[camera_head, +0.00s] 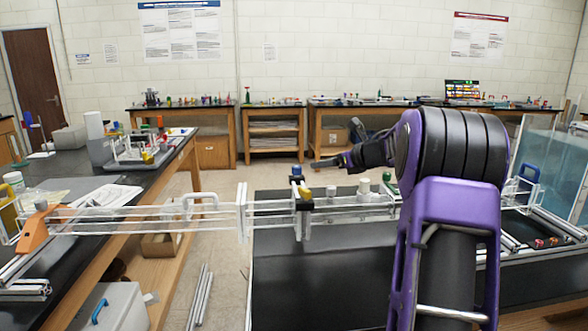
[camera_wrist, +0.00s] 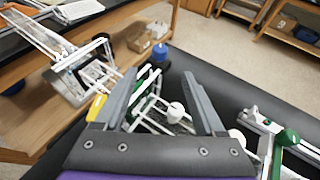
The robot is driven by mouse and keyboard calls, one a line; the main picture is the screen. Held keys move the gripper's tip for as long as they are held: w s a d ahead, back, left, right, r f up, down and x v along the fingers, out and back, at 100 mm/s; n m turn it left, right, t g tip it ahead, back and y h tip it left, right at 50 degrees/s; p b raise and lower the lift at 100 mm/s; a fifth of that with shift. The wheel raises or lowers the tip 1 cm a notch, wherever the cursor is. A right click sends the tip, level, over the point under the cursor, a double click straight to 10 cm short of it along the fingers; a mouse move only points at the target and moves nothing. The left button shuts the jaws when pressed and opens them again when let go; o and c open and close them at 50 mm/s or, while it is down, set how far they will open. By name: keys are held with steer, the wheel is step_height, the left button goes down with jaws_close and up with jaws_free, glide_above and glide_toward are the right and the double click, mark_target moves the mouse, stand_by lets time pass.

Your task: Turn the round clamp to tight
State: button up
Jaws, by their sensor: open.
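Several round knobs sit along a clear frame on the black bench. In the head view these are a yellow knob (camera_head: 304,192), a white knob (camera_head: 364,186) and a green knob (camera_head: 388,177). I cannot tell for sure which is the round clamp, or how tight any is. My gripper (camera_head: 345,160) is above the frame. In the wrist view my gripper (camera_wrist: 164,98) is open, with nothing held. A white round knob (camera_wrist: 176,112) shows between its fingers, apart from them and farther down.
The clear rail frame (camera_head: 150,220) spans from the left bench (camera_head: 60,180) to the black bench (camera_head: 320,285). An orange bracket (camera_head: 38,228) holds its left end. A clear tank (camera_head: 552,165) stands at the right. The floor between the benches holds some metal bars (camera_head: 200,295).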

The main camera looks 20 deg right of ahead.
mark_target(299, 167)
steer(key=p+x, duration=0.2)
steer(key=x, duration=1.3)
jaws_close()
